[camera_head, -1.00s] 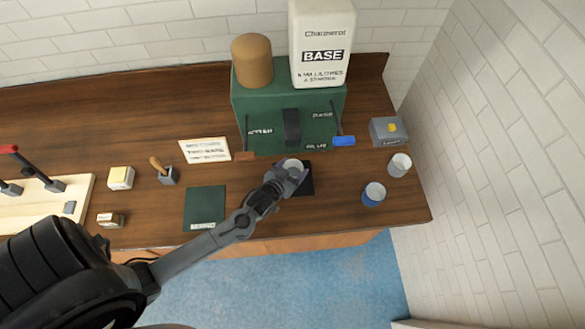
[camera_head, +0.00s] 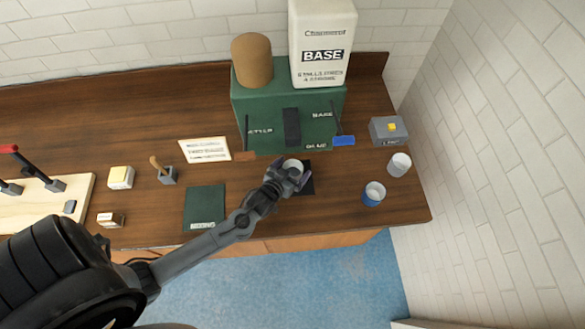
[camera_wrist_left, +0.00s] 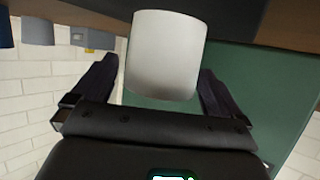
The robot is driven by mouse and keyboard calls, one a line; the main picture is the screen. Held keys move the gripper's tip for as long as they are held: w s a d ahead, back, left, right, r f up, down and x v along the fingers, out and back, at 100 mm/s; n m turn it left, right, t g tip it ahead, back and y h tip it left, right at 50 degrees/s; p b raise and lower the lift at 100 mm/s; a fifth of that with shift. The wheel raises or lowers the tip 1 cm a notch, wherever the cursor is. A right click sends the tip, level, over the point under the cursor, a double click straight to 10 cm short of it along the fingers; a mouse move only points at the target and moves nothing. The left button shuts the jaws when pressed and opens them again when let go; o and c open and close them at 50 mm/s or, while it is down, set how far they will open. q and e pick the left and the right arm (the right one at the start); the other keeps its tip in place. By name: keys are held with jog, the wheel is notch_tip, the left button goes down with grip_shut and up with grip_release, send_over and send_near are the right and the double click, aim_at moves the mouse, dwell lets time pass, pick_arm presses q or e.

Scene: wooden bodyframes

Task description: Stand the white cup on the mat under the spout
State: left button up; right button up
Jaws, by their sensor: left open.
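The white cup (camera_head: 293,166) is upright at the left part of the black mat (camera_head: 308,186), in front of the green dispenser (camera_head: 262,110) and below its dark spout (camera_head: 292,126). My left gripper (camera_head: 291,179) is open around the cup from the front. In the left wrist view the cup (camera_wrist_left: 165,55) is between the two spread fingers (camera_wrist_left: 158,90), with a gap showing on each side. The gripper hides part of the mat and the cup's foot in the head view, so I cannot tell exactly how the foot rests. My right gripper is not in view.
A blue-banded cup (camera_head: 373,194), a grey-white cup (camera_head: 399,165) and a grey box with a yellow button (camera_head: 388,130) stand at right. Red-brown (camera_head: 245,156) and blue (camera_head: 343,141) lever handles flank the spout. A green mat (camera_head: 205,205) lies left.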

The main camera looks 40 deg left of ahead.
pick_arm(q)
jog(key=v, duration=1)
jog(key=shift+s+r, duration=0.15)
jog(key=shift+s, duration=0.15)
jog(key=shift+d, duration=0.1)
jog(key=d+r+g+h, duration=0.2)
jog(key=d+r, duration=0.3)
jog(key=r, duration=0.1)
jog(key=s+d+m+g, duration=0.2)
jog(key=s+m+g, duration=0.2)
jog(key=s+g, duration=0.45)
jog(key=p+v, duration=1.3)
jog(key=shift+r+t+h, duration=0.3)
jog(key=shift+r+t, duration=0.1)
jog(key=shift+t, duration=0.05)
jog(key=shift+a, duration=0.15)
